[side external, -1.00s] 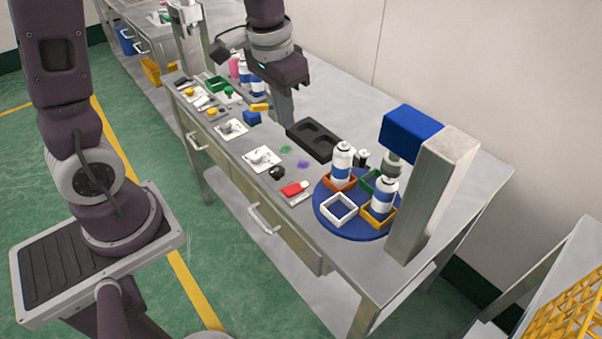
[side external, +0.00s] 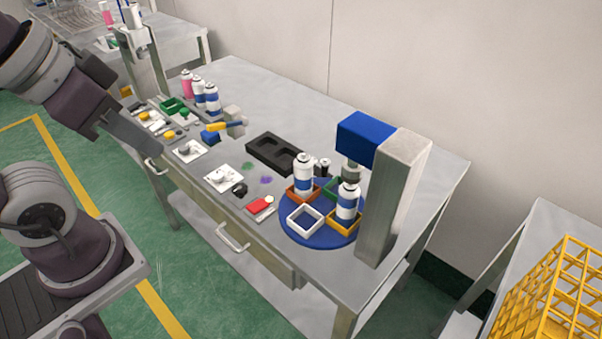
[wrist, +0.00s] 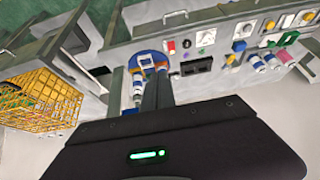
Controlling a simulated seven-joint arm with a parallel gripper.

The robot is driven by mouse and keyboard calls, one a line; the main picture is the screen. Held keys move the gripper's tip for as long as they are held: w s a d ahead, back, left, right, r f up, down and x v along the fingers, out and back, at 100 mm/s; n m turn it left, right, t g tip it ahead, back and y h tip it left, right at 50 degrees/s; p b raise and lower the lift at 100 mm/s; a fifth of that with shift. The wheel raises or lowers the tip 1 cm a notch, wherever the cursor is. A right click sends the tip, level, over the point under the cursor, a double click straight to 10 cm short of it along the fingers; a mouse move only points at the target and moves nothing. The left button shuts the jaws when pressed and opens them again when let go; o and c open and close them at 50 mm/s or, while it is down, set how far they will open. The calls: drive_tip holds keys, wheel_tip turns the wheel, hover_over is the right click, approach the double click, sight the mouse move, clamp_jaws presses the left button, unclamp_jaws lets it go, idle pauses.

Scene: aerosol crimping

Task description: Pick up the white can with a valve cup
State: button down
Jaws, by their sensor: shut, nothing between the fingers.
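White cans with blue bands stand in two places. One can (side external: 303,176) stands in an orange square holder on the blue turntable (side external: 310,240); another can (side external: 347,203) stands in a yellow-orange holder under the press. Two more, a can (side external: 212,100) and a can (side external: 198,93), stand at the table's far left beside a pink can (side external: 186,84). I cannot tell which tops carry a valve cup. My gripper (side external: 152,148) is shut and empty, over the table's front left edge, apart from all cans. In the wrist view my fingers (wrist: 158,92) partly cover the turntable (wrist: 136,62).
The press (side external: 395,195) with a blue head stands over the turntable. A black tray (side external: 275,152), a red block (side external: 260,205) and several small buttons and fixtures lie along the table. A yellow crate (side external: 550,295) is at the right. The table's back is clear.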

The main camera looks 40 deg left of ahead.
idle(0.3)
drive_tip(key=c, duration=0.7)
unclamp_jaws()
drive_tip(key=shift+c, duration=0.2)
drive_tip(key=w+a+f+m+t+y, duration=0.1)
drive_tip(key=w+a+f+m, duration=0.2)
drive_tip(key=w, duration=0.7)
drive_tip(key=w+a+f+t+y, duration=0.1)
drive_tip(key=w+a+f, duration=0.35)
drive_tip(key=w, duration=0.45)
drive_tip(key=m+t+h, duration=0.3)
drive_tip(key=m+h, duration=0.1)
drive_tip(key=h, duration=0.5)
approach(304, 171)
drive_tip(key=w+f, duration=0.3)
drive_tip(key=w, duration=0.1)
drive_tip(key=x, duration=0.7)
drive_tip(key=shift+s+f, duration=0.1)
drive_tip(key=shift+f, duration=0.15)
